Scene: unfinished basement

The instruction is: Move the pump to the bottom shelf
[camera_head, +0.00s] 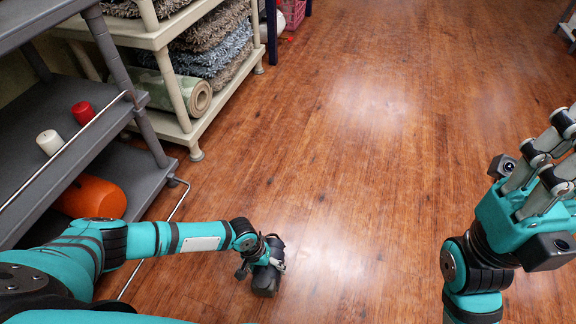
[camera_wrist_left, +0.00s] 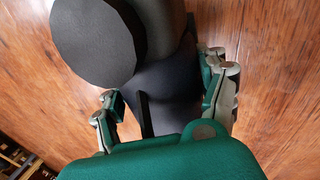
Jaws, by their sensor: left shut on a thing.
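The pump (camera_head: 266,282) is a dark grey, rounded thing low over the wooden floor at bottom centre in the head view. My left gripper (camera_head: 261,265) is shut on it. In the left wrist view the pump (camera_wrist_left: 95,42) shows a round flat end and a darker body between the fingers. I cannot tell if it touches the floor. The grey shelf unit stands at the left, and its bottom shelf (camera_head: 146,180) is partly hidden by my left arm. My right gripper (camera_head: 556,140) is at the right edge, away from the pump; its fingertips are partly cut off.
An orange rounded object (camera_head: 95,196) lies on the bottom shelf. A red candle (camera_head: 83,112) and a white candle (camera_head: 50,142) stand on the shelf above. A thin metal rail (camera_head: 152,236) runs near the floor. The middle floor is clear.

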